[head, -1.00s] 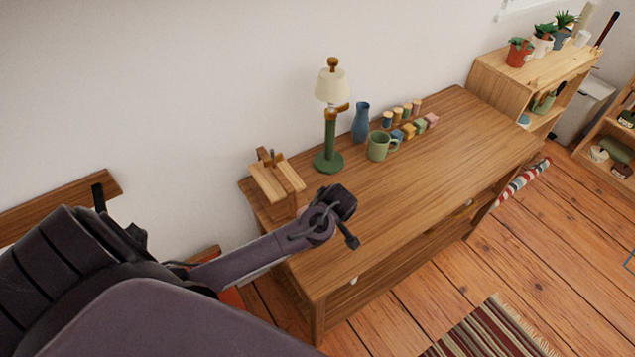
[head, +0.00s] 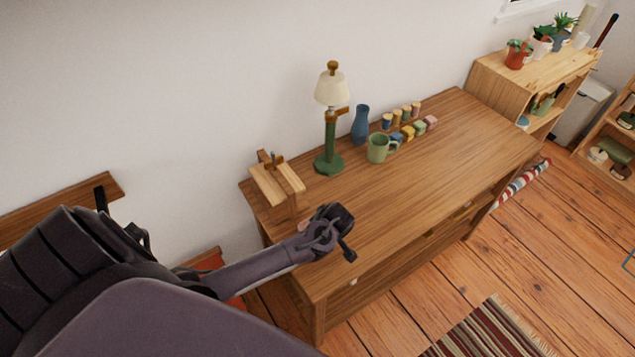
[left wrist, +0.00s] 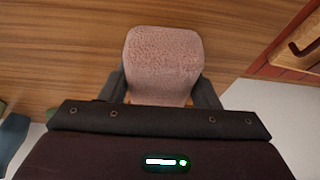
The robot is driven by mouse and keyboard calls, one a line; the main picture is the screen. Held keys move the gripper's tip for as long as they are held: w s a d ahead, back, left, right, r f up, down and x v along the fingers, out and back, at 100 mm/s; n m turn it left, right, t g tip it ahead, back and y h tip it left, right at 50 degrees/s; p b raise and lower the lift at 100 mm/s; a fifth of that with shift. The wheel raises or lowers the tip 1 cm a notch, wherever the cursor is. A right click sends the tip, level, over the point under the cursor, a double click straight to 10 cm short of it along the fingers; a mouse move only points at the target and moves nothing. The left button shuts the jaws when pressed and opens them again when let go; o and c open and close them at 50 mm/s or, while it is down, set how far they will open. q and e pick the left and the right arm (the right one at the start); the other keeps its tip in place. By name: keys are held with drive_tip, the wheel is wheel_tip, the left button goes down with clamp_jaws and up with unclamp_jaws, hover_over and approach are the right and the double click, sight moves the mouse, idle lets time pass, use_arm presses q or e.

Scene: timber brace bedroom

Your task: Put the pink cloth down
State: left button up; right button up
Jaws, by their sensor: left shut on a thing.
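The pink cloth (left wrist: 163,55) is a folded, fuzzy pad between the two dark fingers of my left gripper (left wrist: 162,88) in the left wrist view. The gripper is shut on it, and the cloth sticks out beyond the fingers over brown wood grain. In the head view my left gripper (head: 335,230) is over the near left part of the wooden desk (head: 440,165). There the cloth is mostly hidden by the gripper and arm. I cannot tell whether the cloth touches the desktop. My right gripper is not in view.
A wooden stand (head: 277,182) is close behind the gripper. A green lamp (head: 330,145), blue vase (head: 361,125), green mug (head: 378,149) and several small coloured blocks line the back. The desk's middle and right are clear. A striped rug (head: 490,330) lies on the floor.

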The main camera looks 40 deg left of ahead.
use_arm(q)
drive_tip(key=shift+s+f, duration=0.1)
drive_tip(key=shift+f, duration=0.1)
drive_tip(key=o, duration=0.5)
drive_tip(key=shift+c, duration=0.2)
drive_tip(key=o, duration=0.4)
drive_tip(key=shift+f, duration=0.2)
drive_tip(key=shift+s, duration=0.15)
drive_tip(key=shift+r+b, duration=0.2)
drive_tip(key=shift+b, duration=0.2)
drive_tip(key=b+v, duration=0.1)
drive_tip(key=v, duration=0.7)
drive_tip(key=shift+r, duration=0.25)
